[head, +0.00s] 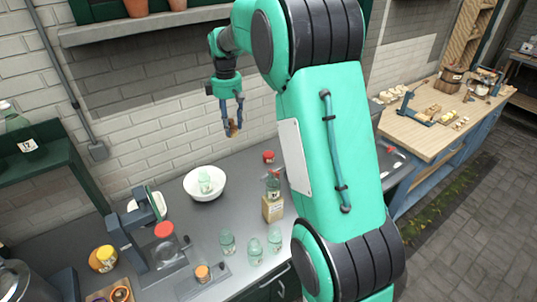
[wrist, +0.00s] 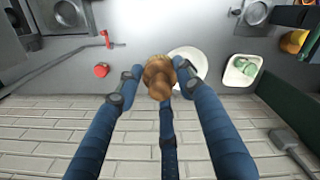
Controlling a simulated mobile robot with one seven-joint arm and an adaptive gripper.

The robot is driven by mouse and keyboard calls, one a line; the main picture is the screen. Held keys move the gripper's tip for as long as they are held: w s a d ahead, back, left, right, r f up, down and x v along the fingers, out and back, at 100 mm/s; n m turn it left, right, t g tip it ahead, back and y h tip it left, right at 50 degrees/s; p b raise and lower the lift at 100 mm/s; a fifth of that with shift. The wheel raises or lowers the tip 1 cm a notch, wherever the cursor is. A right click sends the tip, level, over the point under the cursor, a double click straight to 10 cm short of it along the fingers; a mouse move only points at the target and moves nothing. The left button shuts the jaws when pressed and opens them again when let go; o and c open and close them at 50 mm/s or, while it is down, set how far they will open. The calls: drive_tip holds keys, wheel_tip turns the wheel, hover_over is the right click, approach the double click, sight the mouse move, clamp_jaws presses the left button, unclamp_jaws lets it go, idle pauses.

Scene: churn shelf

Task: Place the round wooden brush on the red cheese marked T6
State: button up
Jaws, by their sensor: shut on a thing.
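My gripper (head: 232,118) is raised above the back of the grey counter, in front of the brick wall. Its fingers are closed around a small brown wooden brush (head: 232,129); in the wrist view the round brush (wrist: 158,77) sits between the blue fingers. A small red round piece (head: 268,157) lies on the counter near the wall, below and right of my gripper; it also shows in the wrist view (wrist: 101,70). Another red disc (head: 165,230) is at the left, by the blue-grey device. I cannot read a T6 mark on either.
A white bowl (head: 205,194) holding a pale green jar stands on the counter below my gripper. A bottle on a wooden block (head: 273,208) and several green jars (head: 227,243) stand nearer the front. A shelf (head: 150,28) juts from the wall above.

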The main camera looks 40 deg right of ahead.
drive_tip(key=w+d+f+p, duration=0.1)
drive_tip(key=w+d+f, duration=0.1)
drive_tip(key=d, duration=1.8)
drive_tip(key=shift+n, duration=0.3)
drive_tip(key=f, duration=2.6)
drive_tip(key=shift+s+d+f, duration=0.2)
drive_tip(key=shift+d+f, duration=0.05)
drive_tip(key=shift+d, duration=0.1)
drive_tip(key=shift+w, duration=0.1)
drive_tip(key=p, duration=0.1)
hover_over(269, 154)
drive_tip(key=shift+w+f, duration=0.2)
drive_tip(key=shift+f, duration=0.55)
drive_tip(key=shift+f, duration=0.1)
drive_tip(key=shift+f, duration=1.65)
drive_tip(key=shift+f, duration=0.15)
